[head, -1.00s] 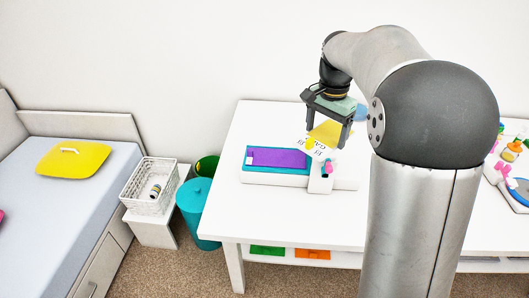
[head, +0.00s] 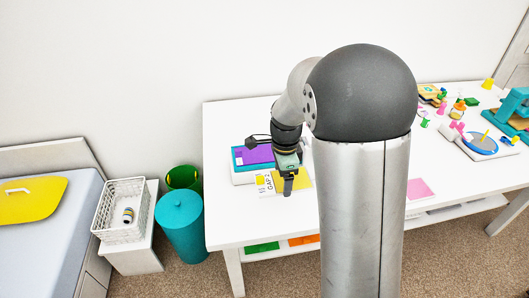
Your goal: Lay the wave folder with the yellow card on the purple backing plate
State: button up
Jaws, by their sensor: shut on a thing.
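The purple backing plate (head: 258,155) lies in a teal-edged white holder on the white table, left of my gripper. My gripper (head: 288,192) points down, shut on the wave folder, at the near right of the plate. The folder's yellow card (head: 305,178) shows to the right of the fingers. A white panel marked "GAP 2" (head: 265,184) shows to their left, near the holder's front edge. My gripper hides the middle of the folder and the plate's right end. I cannot tell whether the folder touches the table or the holder.
The white table (head: 228,215) is bare at front left. A teal bin (head: 180,228), a green bin (head: 183,177) and a white basket (head: 122,212) stand to its left. A pink card (head: 420,189) and a blue round tray (head: 482,143) are at right. My arm hides the table's middle.

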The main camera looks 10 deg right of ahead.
jog(key=p, duration=0.4)
send_over(270, 152)
jog(key=shift+d, duration=0.1)
jog(key=shift+f+p, duration=0.55)
jog(key=shift+f, duration=1.4)
jog(key=o, duration=1)
jog(key=shift+c, duration=0.2)
notch_tip(270, 152, up, 12)
jog(key=b, duration=0.1)
jog(key=s+r+n, duration=0.5)
jog(key=s, duration=0.5)
jog(key=s+f+n, duration=0.1)
jog(key=s+n, duration=0.5)
jog(key=s, duration=0.9)
jog(key=s+f+n, duration=0.2)
jog(key=s+n, duration=0.5)
jog(key=s, duration=0.9)
jog(key=shift+f+t, duration=0.25)
jog(key=shift+t, duration=0.05)
jog(key=shift+s, duration=0.1)
